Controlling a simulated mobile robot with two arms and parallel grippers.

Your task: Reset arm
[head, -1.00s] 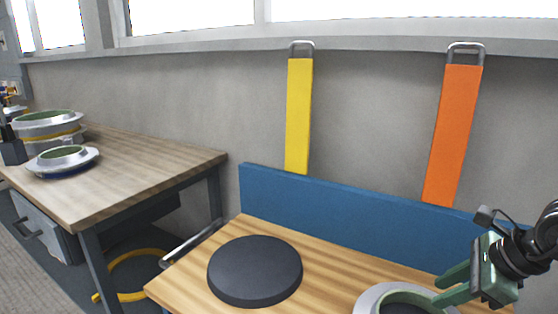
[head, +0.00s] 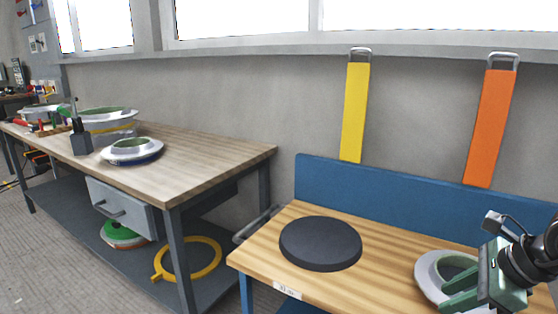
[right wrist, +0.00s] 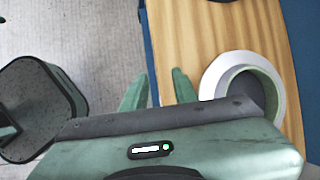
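My right gripper (head: 446,295) is at the lower right of the head view, in front of the white and green ring-shaped mould (head: 428,268) on the light wooden bench. In the right wrist view the two green fingertips (right wrist: 155,82) stand apart with nothing between them. There the mould (right wrist: 212,80) lies to the right of the fingers, apart from them, with its lower part hidden by the gripper body. My left gripper is not seen in either view.
A black disc (head: 320,243) lies on the light wooden bench (head: 260,250), which has a blue back panel (head: 400,185). Yellow (head: 354,112) and orange (head: 491,125) straps hang on the wall. A longer workbench (head: 205,160) at left carries several moulds. Grey floor lies in front.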

